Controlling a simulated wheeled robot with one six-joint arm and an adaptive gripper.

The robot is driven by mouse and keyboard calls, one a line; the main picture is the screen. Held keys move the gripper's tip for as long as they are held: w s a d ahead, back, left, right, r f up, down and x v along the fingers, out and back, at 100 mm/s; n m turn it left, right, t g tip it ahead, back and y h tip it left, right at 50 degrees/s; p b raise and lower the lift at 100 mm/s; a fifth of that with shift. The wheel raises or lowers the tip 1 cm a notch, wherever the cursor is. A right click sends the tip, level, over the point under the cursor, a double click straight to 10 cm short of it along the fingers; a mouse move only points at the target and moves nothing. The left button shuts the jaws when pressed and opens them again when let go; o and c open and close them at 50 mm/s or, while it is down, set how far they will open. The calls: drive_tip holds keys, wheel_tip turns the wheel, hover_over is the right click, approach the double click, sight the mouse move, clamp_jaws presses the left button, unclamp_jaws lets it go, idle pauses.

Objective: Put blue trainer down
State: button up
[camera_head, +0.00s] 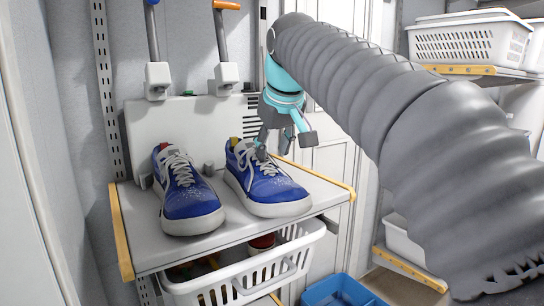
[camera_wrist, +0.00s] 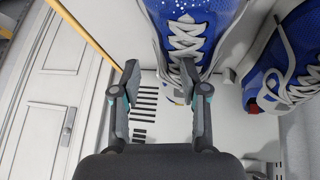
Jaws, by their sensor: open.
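Two blue trainers with white laces and soles stand upright, side by side, on a grey shelf (camera_head: 240,235). The right trainer (camera_head: 265,187) is nearest my gripper (camera_head: 284,142); the left trainer (camera_head: 183,190) is a little apart from it. My gripper is open and empty, at the heel end of the right trainer. One fingertip overlaps that trainer's collar in the head view; I cannot tell whether it touches. In the wrist view the near trainer (camera_wrist: 190,38) lies just beyond my fingers (camera_wrist: 160,72), and the other trainer (camera_wrist: 295,62) is at the right.
A white basket (camera_head: 240,280) with things in it sits below the shelf. A blue tub (camera_head: 340,290) is lower right. Yellow edges (camera_head: 120,235) line the shelf sides. Brushes with grey holders (camera_head: 222,75) hang behind. A white basket (camera_head: 465,42) is on another shelf at upper right.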

drive_tip(key=p+v, duration=0.1)
drive_tip(key=v, duration=0.7)
drive_tip(key=shift+f, duration=0.1)
drive_tip(key=m, duration=0.1)
hover_over(306, 194)
wheel_tip(306, 194, down, 5)
drive_tip(key=shift+f, duration=0.2)
drive_tip(key=s+d+f+m, duration=0.1)
drive_tip(key=s+d+f, duration=0.2)
drive_tip(key=s+f, duration=0.3)
drive_tip(key=s+d+f+m+h, duration=0.1)
drive_tip(key=s+d+f, duration=0.3)
drive_tip(key=f, duration=0.9)
drive_tip(key=s+d+f+m, duration=0.3)
drive_tip(key=s+f, duration=0.5)
drive_tip(key=f, duration=0.1)
drive_tip(key=shift+d+f+g+h, duration=0.15)
drive_tip(key=shift+f+g+h, duration=0.1)
drive_tip(key=shift+g+h, duration=0.05)
